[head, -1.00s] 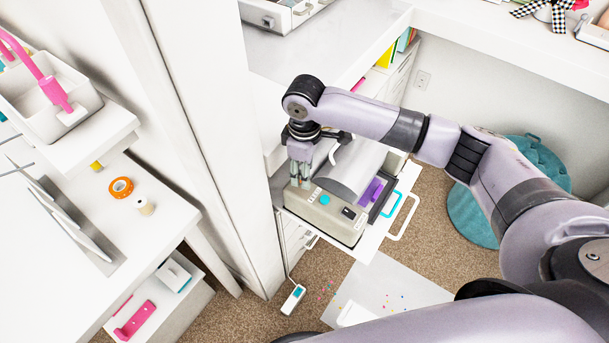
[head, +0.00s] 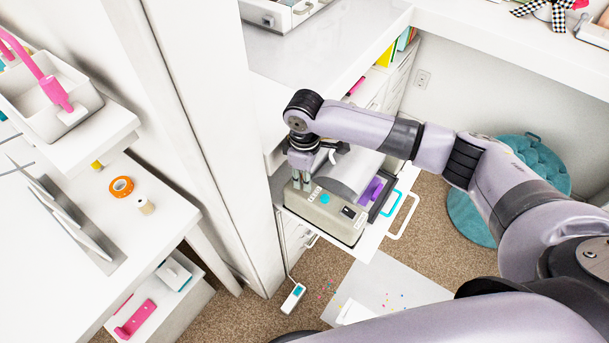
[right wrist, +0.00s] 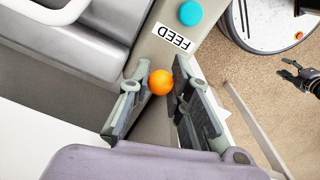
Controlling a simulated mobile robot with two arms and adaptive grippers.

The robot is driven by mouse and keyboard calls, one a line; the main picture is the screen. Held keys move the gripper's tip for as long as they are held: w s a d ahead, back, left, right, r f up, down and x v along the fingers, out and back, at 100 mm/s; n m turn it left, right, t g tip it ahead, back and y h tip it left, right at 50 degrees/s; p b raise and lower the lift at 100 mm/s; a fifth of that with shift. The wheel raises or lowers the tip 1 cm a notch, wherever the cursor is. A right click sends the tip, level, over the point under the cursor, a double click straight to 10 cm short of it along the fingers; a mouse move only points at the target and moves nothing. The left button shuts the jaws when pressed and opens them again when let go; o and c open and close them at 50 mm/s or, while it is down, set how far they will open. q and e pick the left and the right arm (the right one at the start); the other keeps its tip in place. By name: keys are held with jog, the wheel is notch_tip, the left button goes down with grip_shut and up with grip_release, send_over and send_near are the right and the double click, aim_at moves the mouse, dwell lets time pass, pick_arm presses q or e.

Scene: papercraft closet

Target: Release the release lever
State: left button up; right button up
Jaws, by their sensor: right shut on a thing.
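The release lever shows in the right wrist view as an orange round knob (right wrist: 160,82) on the machine's beige top, beside the FEED label. My right gripper (head: 301,184) is lowered to the left end of the beige machine (head: 325,212). In the right wrist view its fingers (right wrist: 162,67) are closed in on both sides of the knob. The knob is hidden in the head view. My left gripper (right wrist: 295,75) shows small at the right edge of the right wrist view, its fingers apart and empty, well away from the machine.
The machine, with a turquoise button (right wrist: 190,13) and grey cover (head: 352,168), stands on a pulled-out white shelf (head: 372,240). A tall white panel (head: 235,140) rises close on the left. Countertop (head: 310,45) lies behind. A teal pouf (head: 520,185) is on the carpet.

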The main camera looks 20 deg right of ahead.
grip_shut()
jog(key=shift+s+d+r+t+p, duration=0.15)
jog(key=shift+s+t+p, duration=0.15)
jog(key=shift+p, duration=0.85)
jog(key=shift+f+t+y+p, duration=0.3)
jog(key=shift+t+y+p, duration=0.1)
jog(key=shift+y+p, duration=0.1)
jog(key=shift+w, duration=0.1)
jog(key=o, duration=0.7)
grip_release()
jog(key=shift+c, duration=0.2)
